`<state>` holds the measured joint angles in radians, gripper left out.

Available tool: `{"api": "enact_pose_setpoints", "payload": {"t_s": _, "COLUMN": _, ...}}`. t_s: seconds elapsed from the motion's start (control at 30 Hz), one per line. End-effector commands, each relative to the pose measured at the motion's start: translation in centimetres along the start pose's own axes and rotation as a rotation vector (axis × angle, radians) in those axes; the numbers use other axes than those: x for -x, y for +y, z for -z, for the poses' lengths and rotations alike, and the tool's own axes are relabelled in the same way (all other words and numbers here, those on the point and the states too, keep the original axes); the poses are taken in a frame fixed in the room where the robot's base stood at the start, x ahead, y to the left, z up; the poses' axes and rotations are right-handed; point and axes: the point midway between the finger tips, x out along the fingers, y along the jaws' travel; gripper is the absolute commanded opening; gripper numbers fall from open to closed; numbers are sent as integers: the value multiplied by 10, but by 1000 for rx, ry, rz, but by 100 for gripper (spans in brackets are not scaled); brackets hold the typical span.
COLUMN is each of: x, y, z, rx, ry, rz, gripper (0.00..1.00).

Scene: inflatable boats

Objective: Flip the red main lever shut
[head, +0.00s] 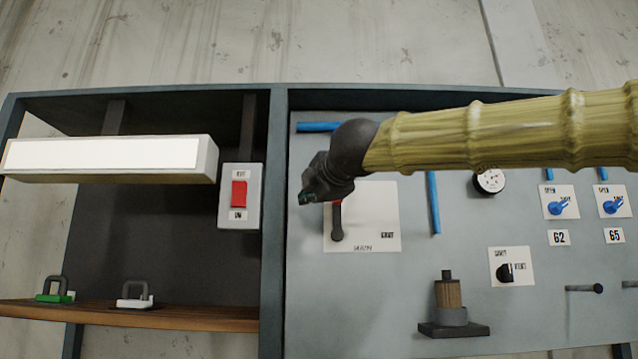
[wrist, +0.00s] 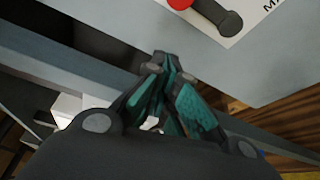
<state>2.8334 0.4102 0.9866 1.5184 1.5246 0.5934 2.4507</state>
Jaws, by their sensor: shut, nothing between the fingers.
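The main lever (head: 337,222) sits on a white plate (head: 375,222) labelled MAIN on the grey panel. It stands roughly upright, with a dark pivot at its lower end and a red upper end partly hidden behind my gripper. My gripper (head: 308,195) is shut and empty, in front of the panel just up and left of the lever. In the wrist view, the shut fingers with teal pads (wrist: 160,65) point towards the panel's edge. The lever's red end (wrist: 180,3) and dark arm (wrist: 215,14) show at the top, apart from the fingers.
A dark frame post (head: 273,220) stands left of the panel. Left of it are a red rocker switch (head: 239,194), a white lamp (head: 105,158) and a wooden shelf (head: 170,316) with padlocks. A gauge (head: 489,181), blue valves (head: 563,208) and a black knob (head: 505,273) are to the right.

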Motion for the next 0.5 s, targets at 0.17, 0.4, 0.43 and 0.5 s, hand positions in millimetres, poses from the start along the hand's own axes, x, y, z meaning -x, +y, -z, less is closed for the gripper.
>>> {"api": "enact_pose_setpoints", "payload": {"t_s": 0.17, "x": -29, "y": 4, "z": 0, "rx": 1, "ry": 1, "rz": 2, "gripper": 0}}
{"api": "enact_pose_setpoints", "payload": {"t_s": 0.4, "x": -51, "y": 5, "z": -9, "rx": 0, "ry": -2, "rz": -1, "gripper": 0}}
{"api": "enact_pose_setpoints", "payload": {"t_s": 0.43, "x": -50, "y": 4, "z": -12, "rx": 1, "ry": -2, "rz": 0, "gripper": 0}}
{"api": "enact_pose_setpoints", "payload": {"t_s": 0.5, "x": -47, "y": 4, "z": -18, "rx": 0, "ry": -1, "rz": -1, "gripper": 0}}
